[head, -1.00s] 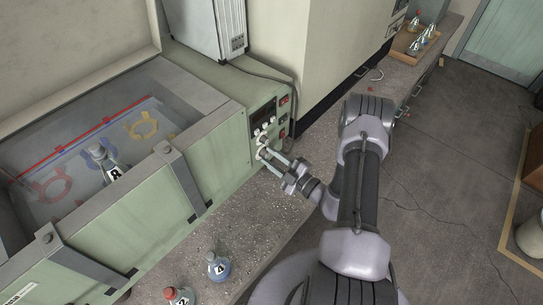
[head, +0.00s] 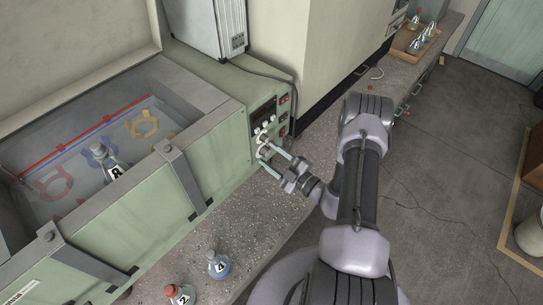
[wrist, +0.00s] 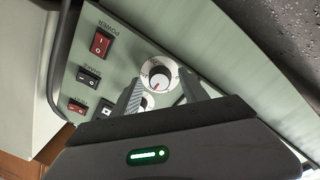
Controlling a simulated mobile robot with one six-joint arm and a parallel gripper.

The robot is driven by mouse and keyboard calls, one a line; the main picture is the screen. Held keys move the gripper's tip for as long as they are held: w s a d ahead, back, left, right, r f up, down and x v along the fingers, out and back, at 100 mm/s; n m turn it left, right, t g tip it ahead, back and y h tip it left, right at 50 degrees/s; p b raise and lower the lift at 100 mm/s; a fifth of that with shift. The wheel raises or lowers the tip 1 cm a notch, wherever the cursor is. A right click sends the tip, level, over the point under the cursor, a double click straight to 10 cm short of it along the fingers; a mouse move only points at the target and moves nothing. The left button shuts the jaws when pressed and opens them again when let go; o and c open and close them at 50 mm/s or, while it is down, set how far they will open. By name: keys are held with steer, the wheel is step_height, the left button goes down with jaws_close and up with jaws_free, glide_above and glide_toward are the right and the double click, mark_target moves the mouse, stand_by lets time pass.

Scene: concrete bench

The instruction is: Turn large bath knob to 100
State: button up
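My gripper (head: 267,156) is open at the panel. In the wrist view its two fingers (wrist: 160,92) stand apart, one on each side of the knob, with small gaps visible. The lower edge of the dial is partly hidden by my gripper.
A red power switch (wrist: 102,44) and several smaller switches sit left of the knob. The open bath (head: 180,187) holds a flask (head: 112,170). Two flasks stand on the bench (head: 218,264) (head: 180,294). A tray of flasks (head: 408,46) is far off.

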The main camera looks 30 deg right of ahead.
steer(key=p+v, duration=0.2)
steer(key=v, duration=1.5)
steer(key=shift+s, duration=0.2)
steer(key=w+a+r+n+g+y+b, duration=0.1)
steer(key=a+r+n+g+y+b, duration=0.15)
steer(key=a+r+n+g, duration=0.75)
steer(key=w+a+r+n+g+y+b, duration=0.1)
steer(key=w+a+r+n+g+y, duration=0.2)
steer(key=n, duration=1.2)
steer(key=s+a+r+n+h+b, duration=0.1)
steer(key=s+a+r+n+h, duration=0.2)
steer(key=n, duration=0.7)
steer(key=s+a+r+n+t+h+b, duration=0.1)
steer(key=s+a+r+n+h, duration=0.2)
steer(key=n, duration=0.6)
steer(key=s+a+r+n+h+b, duration=0.2)
steer(key=r+n, duration=0.4)
steer(key=n, duration=0.4)
steer(key=s+a+h, duration=0.1)
steer(key=s+a, duration=0.1)
steer(key=shift+s+a+r+n, duration=0.2)
steer(key=shift+a+n, duration=0.05)
steer(key=shift+n, duration=0.05)
